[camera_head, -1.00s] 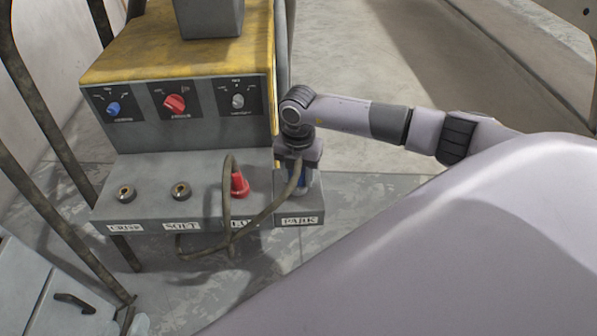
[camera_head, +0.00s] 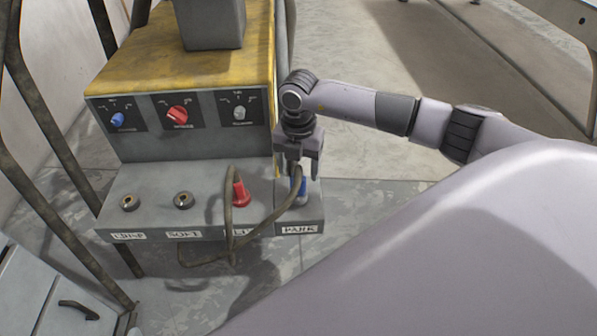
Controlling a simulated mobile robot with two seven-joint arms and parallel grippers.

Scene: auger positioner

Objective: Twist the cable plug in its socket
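The blue plug (camera_head: 299,188) stands upright in the block labelled PARK (camera_head: 299,216), with its cable leaving near the top. A red plug (camera_head: 240,192) sits in the third socket of the grey ledge, left of the blue one. The brown cable (camera_head: 268,222) loops in front of the ledge between the two plugs. My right gripper (camera_head: 299,170) points down over the blue plug. Its fingers are spread apart above and beside the plug's top, and I see no grip on it. My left gripper is not in view.
Two empty sockets, labelled CRISP (camera_head: 129,203) and SOFT (camera_head: 183,200), lie to the left. The yellow-topped box (camera_head: 150,70) behind carries a blue, a red and a grey knob. Rusty metal bars (camera_head: 60,150) stand at the left. Open floor lies at the right.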

